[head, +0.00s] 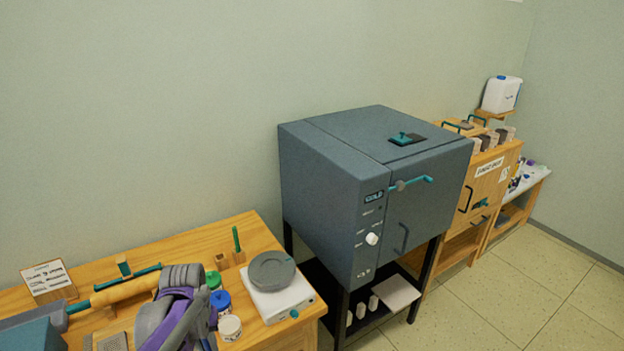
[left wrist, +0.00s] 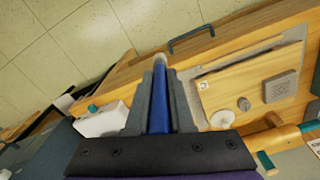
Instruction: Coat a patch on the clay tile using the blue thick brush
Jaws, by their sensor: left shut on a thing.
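My left gripper (left wrist: 160,85) is shut on the blue thick brush (left wrist: 158,105), which lies lengthwise between its fingers. A pale end of the brush shows just past the fingertips. A small grey square with a textured face (left wrist: 281,87), perhaps the clay tile, lies on a wooden board to the right, apart from the brush. A similar grey square (head: 112,342) shows at the bottom edge of the head view. My right gripper is in neither view.
On the wooden bench (head: 185,245) are a rolling pin (head: 125,291), lidded jars including a blue-lidded one (head: 220,301), a white scale (head: 283,297) with a grey disc, and a sign card (head: 47,279). A large grey kiln (head: 340,200) stands to the right. The floor beyond is clear.

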